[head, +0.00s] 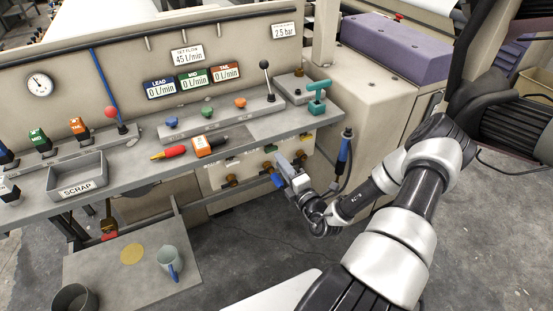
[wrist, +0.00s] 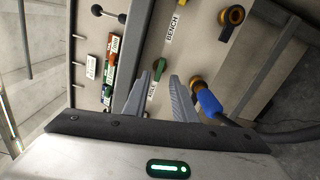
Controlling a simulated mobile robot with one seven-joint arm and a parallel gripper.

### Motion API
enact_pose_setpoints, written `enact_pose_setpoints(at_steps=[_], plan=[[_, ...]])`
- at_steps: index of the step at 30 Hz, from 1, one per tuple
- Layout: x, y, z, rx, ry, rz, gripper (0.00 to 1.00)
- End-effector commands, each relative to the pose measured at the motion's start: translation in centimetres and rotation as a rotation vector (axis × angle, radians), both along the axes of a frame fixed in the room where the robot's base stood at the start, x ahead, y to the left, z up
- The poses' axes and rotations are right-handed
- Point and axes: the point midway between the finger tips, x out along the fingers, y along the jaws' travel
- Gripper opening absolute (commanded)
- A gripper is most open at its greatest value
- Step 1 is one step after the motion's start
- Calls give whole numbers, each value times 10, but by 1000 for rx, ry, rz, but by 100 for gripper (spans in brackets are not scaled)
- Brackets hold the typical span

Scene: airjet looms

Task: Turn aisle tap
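The aisle tap is a small green handle (wrist: 159,68) on the pale panel in the wrist view, beside a label reading AISLE (wrist: 152,90). My gripper (wrist: 161,76) is open, with its two grey fingers apart and pointing at the panel. The green handle shows in the gap at the fingertips; I cannot tell whether they touch it.
A blue hose connector (wrist: 208,103) on a brass fitting sits close to the right finger. A BENCH label (wrist: 172,28) and another brass fitting (wrist: 231,17) are further up. The grey shelf (head: 212,163) overhangs the panel. A blue-handled hose (head: 344,151) hangs to the right.

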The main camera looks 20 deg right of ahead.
Motion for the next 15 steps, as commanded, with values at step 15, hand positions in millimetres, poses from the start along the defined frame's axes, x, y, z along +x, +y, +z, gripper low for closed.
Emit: enact_pose_setpoints(at_steps=[15], plan=[[43,2,1,-1,0,1,25]])
